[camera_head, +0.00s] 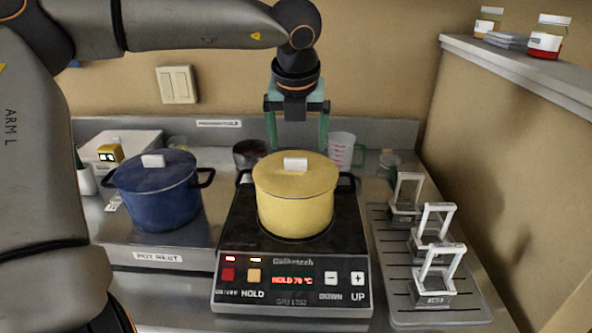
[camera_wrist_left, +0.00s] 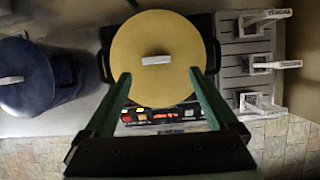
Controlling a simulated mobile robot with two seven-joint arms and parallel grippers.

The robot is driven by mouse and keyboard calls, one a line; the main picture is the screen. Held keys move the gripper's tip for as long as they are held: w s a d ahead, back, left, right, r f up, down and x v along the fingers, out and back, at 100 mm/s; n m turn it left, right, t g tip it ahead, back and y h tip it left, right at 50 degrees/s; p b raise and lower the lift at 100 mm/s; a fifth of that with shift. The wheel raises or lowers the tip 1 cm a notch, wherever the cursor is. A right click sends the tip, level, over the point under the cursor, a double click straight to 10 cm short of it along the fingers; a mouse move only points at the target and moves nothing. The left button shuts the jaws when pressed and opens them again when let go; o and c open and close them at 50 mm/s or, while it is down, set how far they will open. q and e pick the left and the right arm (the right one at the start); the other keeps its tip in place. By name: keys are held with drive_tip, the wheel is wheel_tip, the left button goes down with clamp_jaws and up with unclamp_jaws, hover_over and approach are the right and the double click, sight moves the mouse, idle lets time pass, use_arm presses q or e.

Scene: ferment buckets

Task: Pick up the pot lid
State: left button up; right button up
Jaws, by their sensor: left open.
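A yellow pot (camera_head: 297,210) stands on the black hot plate (camera_head: 240,235). Its yellow lid (camera_head: 270,172) is on, with a white block handle (camera_head: 295,164) on top; the lid (camera_wrist_left: 150,85) and handle (camera_wrist_left: 156,60) also show in the left wrist view. A blue pot (camera_head: 160,200) with a blue lid (camera_head: 140,172) and white handle (camera_head: 153,160) stands to the left. My left gripper (camera_head: 297,146) is open and empty, its green fingers pointing down above and behind the yellow lid. In the left wrist view its fingertips (camera_wrist_left: 160,73) appear apart, either side of the handle. My right gripper is not in view.
Several grey-handled holders stand on a ribbed tray (camera_head: 402,310) at the right. A measuring cup (camera_head: 341,150) and a dark bowl (camera_head: 247,152) sit behind the yellow pot. A shelf (camera_head: 500,57) with jars is at the upper right. A white box (camera_head: 118,148) is at the back left.

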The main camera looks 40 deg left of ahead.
sight(296, 158)
use_arm(q)
drive_tip(key=shift+a+p+x, duration=0.15)
drive_tip(key=shift+p+x, duration=0.15)
drive_tip(key=shift+x, duration=1.05)
drive_tip(key=shift+a+p+x, duration=0.2)
drive_tip(key=shift+p+x, duration=0.1)
drive_tip(key=shift+x, duration=1.1)
drive_tip(key=shift+r, duration=0.1)
drive_tip(key=shift+c, duration=0.4)
clamp_jaws()
drive_tip(key=shift+r, duration=0.1)
